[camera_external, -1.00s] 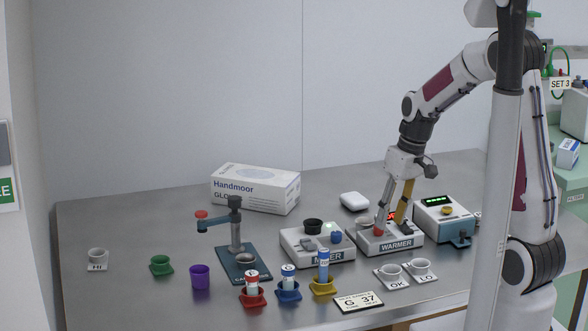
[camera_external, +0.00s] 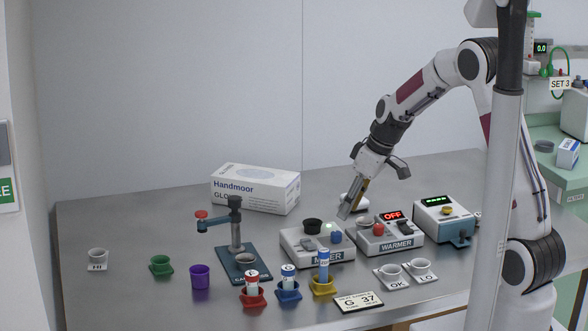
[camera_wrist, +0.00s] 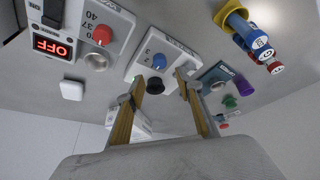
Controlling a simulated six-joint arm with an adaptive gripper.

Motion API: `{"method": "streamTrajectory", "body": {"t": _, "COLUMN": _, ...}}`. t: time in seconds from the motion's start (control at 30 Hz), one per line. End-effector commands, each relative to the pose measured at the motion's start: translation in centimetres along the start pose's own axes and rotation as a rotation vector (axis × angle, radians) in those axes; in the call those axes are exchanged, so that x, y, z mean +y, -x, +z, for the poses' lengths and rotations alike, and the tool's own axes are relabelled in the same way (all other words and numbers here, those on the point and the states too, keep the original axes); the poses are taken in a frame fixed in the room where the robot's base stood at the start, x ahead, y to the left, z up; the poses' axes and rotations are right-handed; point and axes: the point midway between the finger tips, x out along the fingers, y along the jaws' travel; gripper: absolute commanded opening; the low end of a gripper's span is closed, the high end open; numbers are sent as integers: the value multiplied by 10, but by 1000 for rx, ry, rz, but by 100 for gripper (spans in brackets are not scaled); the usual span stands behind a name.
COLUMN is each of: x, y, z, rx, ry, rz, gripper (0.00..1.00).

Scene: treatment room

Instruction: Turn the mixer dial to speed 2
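The mixer (camera_external: 318,258) is a light grey box with a black round holder, a green light and a blue dial (camera_external: 337,237) at its right. My gripper (camera_external: 346,212) is above and behind the mixer's right end, apart from the dial. In the wrist view my gripper (camera_wrist: 159,80) has its two fingers apart with nothing between them.
The warmer (camera_external: 397,246), with a red knob and an "OFF" display, stands right of the mixer. Tubes in coloured holders (camera_external: 288,283) stand in front. A stand with a red-knobbed arm (camera_external: 238,240) is at left. A glove box (camera_external: 256,190) lies behind.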

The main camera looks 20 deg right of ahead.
Motion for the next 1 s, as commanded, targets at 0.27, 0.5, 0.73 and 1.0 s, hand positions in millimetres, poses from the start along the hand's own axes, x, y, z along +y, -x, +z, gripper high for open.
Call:
{"method": "streamTrajectory", "body": {"t": 0.27, "x": 0, "y": 0, "z": 0, "rx": -1, "ry": 6, "rz": 0, "gripper": 36}}
{"method": "streamTrajectory", "body": {"t": 0.5, "x": 0, "y": -3, "z": 1, "rx": -2, "ry": 5, "rz": -1, "gripper": 36}}
{"method": "streamTrajectory", "body": {"t": 0.73, "x": 0, "y": -18, "z": 1, "rx": -3, "ry": 5, "rz": -1, "gripper": 36}}
{"method": "streamTrajectory", "body": {"t": 1.0, "x": 0, "y": -47, "z": 1, "rx": -3, "ry": 5, "rz": -1, "gripper": 36}}
